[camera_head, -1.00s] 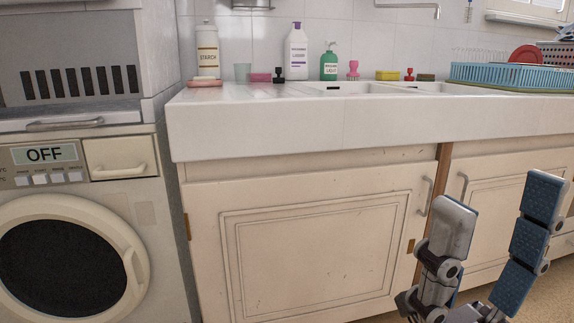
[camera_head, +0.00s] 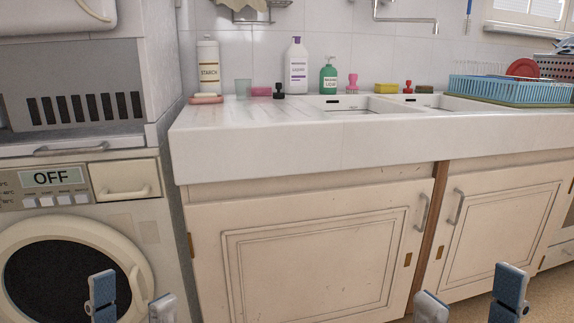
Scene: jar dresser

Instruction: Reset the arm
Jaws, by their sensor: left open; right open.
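My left gripper (camera_head: 132,302) is low at the left, in front of the washing machine (camera_head: 150,225). Its two fingers stand apart with nothing between them. My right gripper (camera_head: 470,300) is low at the right, in front of the sink cabinet (camera_head: 320,255). Its fingers are spread wide and hold nothing. Only the upper parts of both grippers show; the rest is cut off by the bottom edge.
A white sink counter (camera_head: 300,155) runs across the view. On it stand a starch bottle (camera_head: 208,68), a white bottle with a purple label (camera_head: 296,68), a green bottle (camera_head: 328,78) and a blue dish rack (camera_head: 510,90). The cabinet doors are closed.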

